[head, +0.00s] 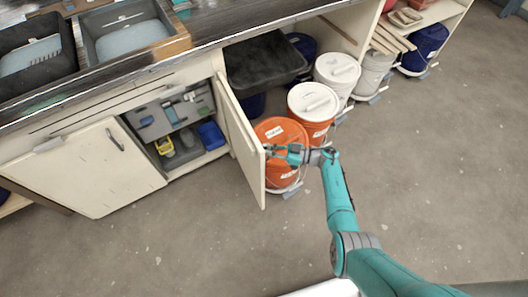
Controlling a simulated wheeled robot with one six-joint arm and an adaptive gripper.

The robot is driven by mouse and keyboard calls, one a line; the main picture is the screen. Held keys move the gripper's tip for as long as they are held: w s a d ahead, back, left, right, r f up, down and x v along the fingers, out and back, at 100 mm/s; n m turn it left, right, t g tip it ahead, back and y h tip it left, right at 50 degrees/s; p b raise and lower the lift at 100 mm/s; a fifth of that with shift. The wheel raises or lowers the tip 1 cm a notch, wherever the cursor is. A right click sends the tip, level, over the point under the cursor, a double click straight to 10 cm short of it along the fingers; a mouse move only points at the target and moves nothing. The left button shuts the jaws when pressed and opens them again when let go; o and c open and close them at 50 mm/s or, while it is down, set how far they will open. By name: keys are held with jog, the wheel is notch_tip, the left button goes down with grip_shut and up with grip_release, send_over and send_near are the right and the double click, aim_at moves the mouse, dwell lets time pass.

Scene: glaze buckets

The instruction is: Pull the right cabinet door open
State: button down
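The right cabinet door (243,148) is cream and stands swung out from the cabinet, its free edge toward the floor in front. My gripper (272,150) is at the upper part of its free edge, on the right-hand side of the door. The fingers are small here and overlap an orange bucket behind them. No handle on this door can be made out, and I cannot tell whether the fingers are closed on one. The cabinet interior (178,108) shows to the left of the door, with grey panels, a blue bin and a yellow item.
An orange bucket (282,133) stands close behind my gripper. White-lidded buckets (313,103) and a blue bucket (426,42) line the counter on the right. Another cream door (80,170) with a dark handle is at left. The floor (200,245) in front is clear.

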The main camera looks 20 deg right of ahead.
jog(key=shift+d, duration=0.2)
dwell(0.3)
jog(key=c, duration=1.2)
grip_release()
jog(key=v, duration=1.2)
jog(key=shift+w, duration=0.1)
